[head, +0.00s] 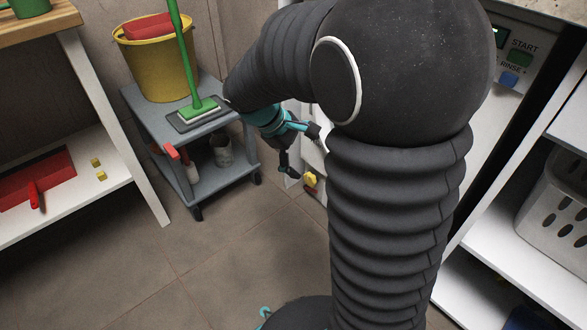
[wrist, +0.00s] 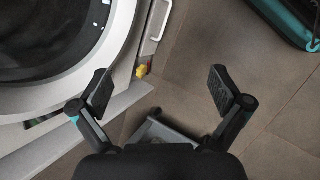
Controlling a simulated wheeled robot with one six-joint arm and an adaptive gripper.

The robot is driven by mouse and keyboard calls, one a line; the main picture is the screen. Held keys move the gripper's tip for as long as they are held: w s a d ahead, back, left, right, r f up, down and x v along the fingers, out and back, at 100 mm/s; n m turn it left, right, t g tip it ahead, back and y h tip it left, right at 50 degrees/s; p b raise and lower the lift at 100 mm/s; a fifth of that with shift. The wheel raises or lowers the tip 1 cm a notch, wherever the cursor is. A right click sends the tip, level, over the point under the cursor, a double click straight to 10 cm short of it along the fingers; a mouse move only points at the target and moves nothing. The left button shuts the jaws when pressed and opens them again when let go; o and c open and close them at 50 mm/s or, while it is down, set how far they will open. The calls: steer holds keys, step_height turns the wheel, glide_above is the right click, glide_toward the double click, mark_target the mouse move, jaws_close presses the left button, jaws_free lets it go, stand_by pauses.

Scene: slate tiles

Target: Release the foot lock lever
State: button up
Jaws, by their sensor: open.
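In the wrist view the yellow piece (wrist: 141,71) shows beside the machine's round door, below a white handle (wrist: 155,20). My gripper (wrist: 160,83) is open and empty, its fingers spread wide. The yellow piece appears between the fingers in that picture, nearer the left one, with no visible contact. In the head view my gripper (head: 306,158) is partly hidden by my arm.
A white shelf (head: 75,200) with a red dustpan (head: 35,180) stands left. A shelf with a light basket (head: 562,215) stands right. The tiled floor between is clear.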

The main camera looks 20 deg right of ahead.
steer(key=w+d+f+n+h, duration=0.1)
steer(key=w+f+n+h, duration=0.35)
steer(key=w+f, duration=0.4)
steer(key=w+d+f+n+h, duration=0.1)
steer(key=w+f+n+h, duration=0.35)
steer(key=f, duration=0.65)
steer(key=n+t+h, duration=0.2)
steer(key=n+t, duration=0.5)
steer(key=n, duration=0.4)
glide_toward(311, 189)
steer(key=x, duration=0.2)
steer(key=f+x, duration=0.1)
steer(key=x, duration=0.2)
steer(key=b+x, duration=0.1)
steer(key=x, duration=0.2)
steer(key=shift+d+f, duration=0.15)
steer(key=shift+d, duration=0.05)
